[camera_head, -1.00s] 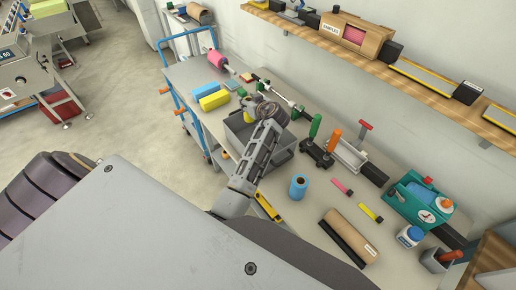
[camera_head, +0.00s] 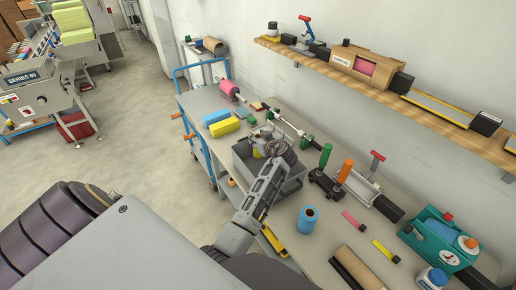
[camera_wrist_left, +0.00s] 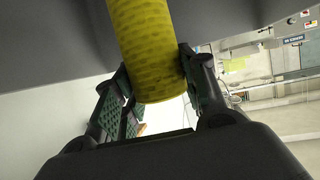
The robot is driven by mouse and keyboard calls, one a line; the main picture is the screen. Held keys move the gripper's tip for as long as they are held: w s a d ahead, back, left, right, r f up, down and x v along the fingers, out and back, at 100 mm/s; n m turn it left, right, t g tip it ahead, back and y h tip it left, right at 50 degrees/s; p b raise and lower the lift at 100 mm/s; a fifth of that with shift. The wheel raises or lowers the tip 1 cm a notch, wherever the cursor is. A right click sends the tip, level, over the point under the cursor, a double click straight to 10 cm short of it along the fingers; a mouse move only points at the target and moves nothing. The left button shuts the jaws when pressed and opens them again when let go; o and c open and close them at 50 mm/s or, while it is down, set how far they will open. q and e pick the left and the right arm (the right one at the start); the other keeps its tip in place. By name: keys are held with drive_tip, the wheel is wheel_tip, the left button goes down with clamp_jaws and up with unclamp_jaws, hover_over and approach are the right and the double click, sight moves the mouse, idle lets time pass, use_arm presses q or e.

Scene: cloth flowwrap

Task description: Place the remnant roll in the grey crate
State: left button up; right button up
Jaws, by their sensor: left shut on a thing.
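The grey crate (camera_head: 294,188) stands on the bench in the head view, partly hidden behind my left arm. My left gripper (camera_head: 262,148) is over the crate's far left part, fingers pointing down. In the left wrist view my left gripper (camera_wrist_left: 155,100) is shut on a yellow textured roll (camera_wrist_left: 145,45), taken as the remnant roll, with a finger on each side of it. Grey surfaces, apparently crate walls, surround the roll there. In the head view only a small yellow part of the roll shows by the fingers. I cannot tell whether it touches the crate floor. My right gripper is out of view.
A blue roll (camera_head: 308,219) stands right of the crate. A stand with green and orange handles (camera_head: 326,184) is close on the right. A wooden shelf (camera_head: 420,111) runs along the wall.

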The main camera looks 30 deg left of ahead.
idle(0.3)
use_arm(q)
drive_tip(key=shift+f+b, duration=0.4)
drive_tip(key=shift+f, duration=0.2)
drive_tip(key=shift+f+b, duration=1)
drive_tip(key=shift+f, duration=0.85)
drive_tip(key=shift+f, duration=0.1)
drive_tip(key=o, duration=0.7)
drive_tip(key=shift+c, duration=0.2)
drive_tip(key=o, duration=0.4)
